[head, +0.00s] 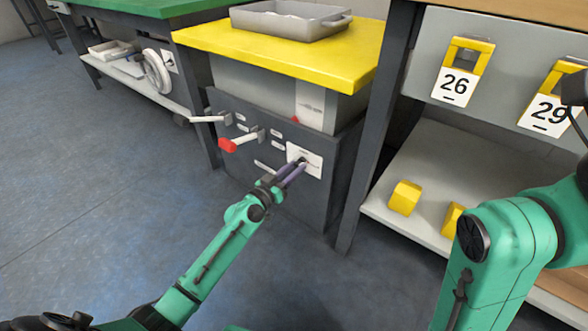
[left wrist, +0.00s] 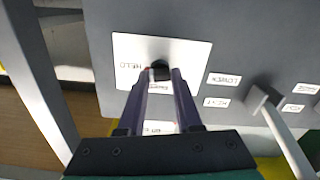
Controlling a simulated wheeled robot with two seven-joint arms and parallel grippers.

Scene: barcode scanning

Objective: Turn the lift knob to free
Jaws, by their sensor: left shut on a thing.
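The lift knob (left wrist: 160,67) is small and black, on a white plate (left wrist: 130,50) on the grey cabinet front. In the left wrist view, a label reading HELD (left wrist: 122,66) is beside the knob. Other labels behind the fingers are partly covered. My left gripper (left wrist: 161,76) is shut on the knob, its two purple fingers reaching it from below in that view. In the head view, the left gripper (head: 301,163) meets the white plate (head: 314,158) and covers most of the knob. I cannot read where the knob points. My right gripper is not seen, only its arm.
A red-tipped lever (head: 240,140) and a pale lever (head: 212,118) stick out left of the plate. The yellow top (head: 225,40) carries a grey tray (head: 290,22). A shelf unit (head: 430,160) with yellow blocks stands at right. Open floor lies at left.

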